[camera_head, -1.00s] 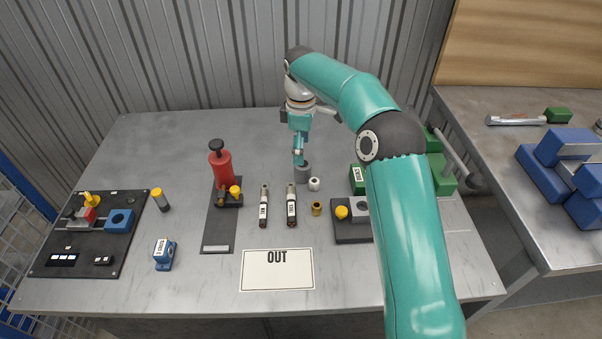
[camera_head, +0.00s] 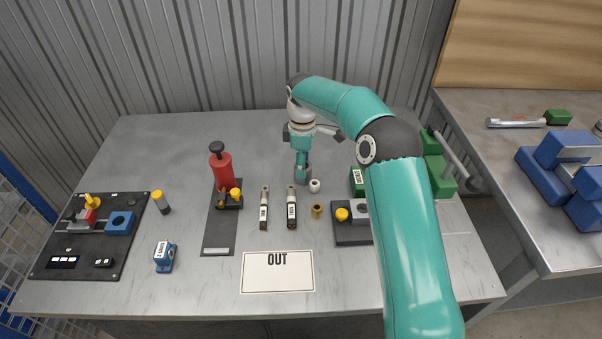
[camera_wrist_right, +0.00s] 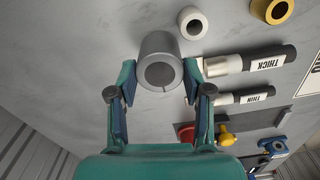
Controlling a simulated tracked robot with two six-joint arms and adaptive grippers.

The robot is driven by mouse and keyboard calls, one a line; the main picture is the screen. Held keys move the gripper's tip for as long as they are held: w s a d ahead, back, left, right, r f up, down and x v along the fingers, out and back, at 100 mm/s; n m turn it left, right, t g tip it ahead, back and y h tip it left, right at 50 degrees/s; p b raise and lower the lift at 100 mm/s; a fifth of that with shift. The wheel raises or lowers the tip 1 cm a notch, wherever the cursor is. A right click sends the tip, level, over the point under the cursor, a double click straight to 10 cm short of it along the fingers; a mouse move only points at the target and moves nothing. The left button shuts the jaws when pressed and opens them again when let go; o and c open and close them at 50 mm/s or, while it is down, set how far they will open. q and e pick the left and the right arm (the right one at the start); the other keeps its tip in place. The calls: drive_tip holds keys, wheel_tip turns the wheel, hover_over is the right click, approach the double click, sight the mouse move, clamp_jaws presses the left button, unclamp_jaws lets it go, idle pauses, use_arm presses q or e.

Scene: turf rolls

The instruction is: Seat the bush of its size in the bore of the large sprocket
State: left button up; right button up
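A grey bush (camera_head: 303,181) stands on the bench, the widest of the three bushes in view. A white bush (camera_head: 314,186) and a narrower brass bush (camera_head: 317,211) stand near it. My right gripper (camera_head: 301,168) is lowered over the grey bush and hides part of it. In the right wrist view the grey bush (camera_wrist_right: 160,58) lies between the fingers of my right gripper (camera_wrist_right: 160,82), which are open with a narrow gap beside it. The white bush (camera_wrist_right: 192,22) and brass bush (camera_wrist_right: 272,10) show there too. I cannot make out a large sprocket. My left gripper is out of view.
Two labelled pen-like tools (camera_head: 264,210) (camera_head: 291,210) lie left of the bushes. A red pump-like device (camera_head: 221,170) stands farther left. A dark block with a yellow knob (camera_head: 342,214) is at right, partly behind my arm. An OUT card (camera_head: 278,280) lies in front.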

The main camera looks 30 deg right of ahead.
clamp_jaws()
drive_tip(key=shift+r, duration=0.1)
